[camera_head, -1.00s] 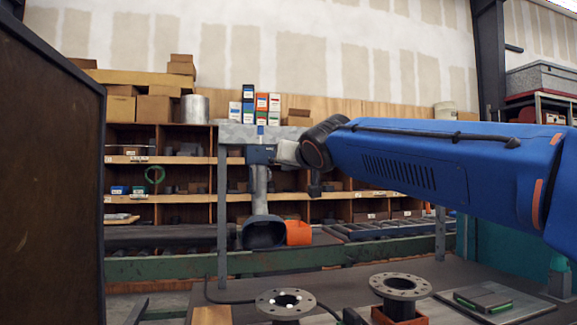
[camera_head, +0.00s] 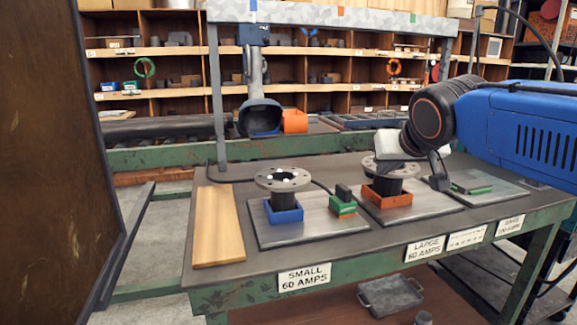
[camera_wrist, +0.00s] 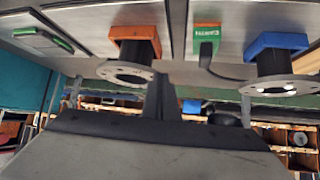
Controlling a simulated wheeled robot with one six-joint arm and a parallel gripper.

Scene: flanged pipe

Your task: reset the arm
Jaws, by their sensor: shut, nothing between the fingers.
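My arm reaches in from the right in the head view, its blue link ending in a dark wrist joint with a pale grey block. My gripper (camera_head: 438,178) hangs small and dark below the wrist, over the right part of the bench, shut and empty. In the wrist view my gripper (camera_wrist: 160,92) shows as a dark narrow shape beyond its grey body. A flanged pipe (camera_head: 283,180) stands upright in a blue square holder (camera_head: 284,213). A second flanged pipe (camera_head: 384,186) stands in an orange holder (camera_head: 387,198), its flange partly hidden by my wrist.
The bench (camera_head: 330,250) carries metal plates, a green block (camera_head: 342,206) and a wooden board (camera_head: 217,225). A raised grey beam (camera_head: 330,13) on posts spans the back, with a dark hooded tool (camera_head: 260,115) hanging from it. A brown panel (camera_head: 50,160) closes the left side.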

